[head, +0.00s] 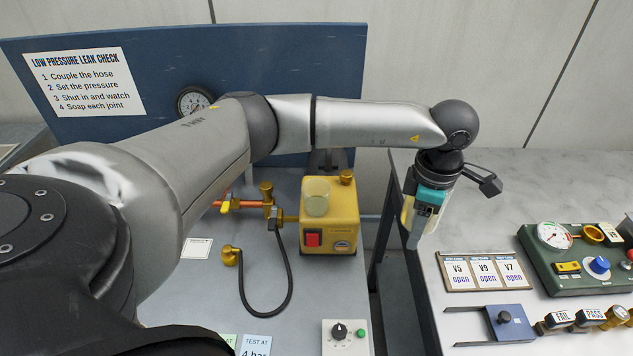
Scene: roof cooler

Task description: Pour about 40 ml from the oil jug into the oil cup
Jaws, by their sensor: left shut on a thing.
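My left gripper (421,222) points down over the gap between the two benches, near the right bench's left edge. It is shut on what looks like the oil jug (406,212), a pale yellowish piece showing beside the teal finger part. Most of the jug is hidden by the gripper, so its spout and oil level cannot be told. The oil cup (317,197), a clear cup with a pale greenish tint, stands upright on top of the yellow pump (329,229). The gripper is to the right of the cup, well apart from it. My right gripper is not in view.
A brass valve and pipe (268,200) stand left of the pump, with a black hose (288,290) below. A small control box (346,337) is at the front. The right bench holds cards (484,271), a green gauge panel (575,272) and tags. A blue board (300,60) stands behind.

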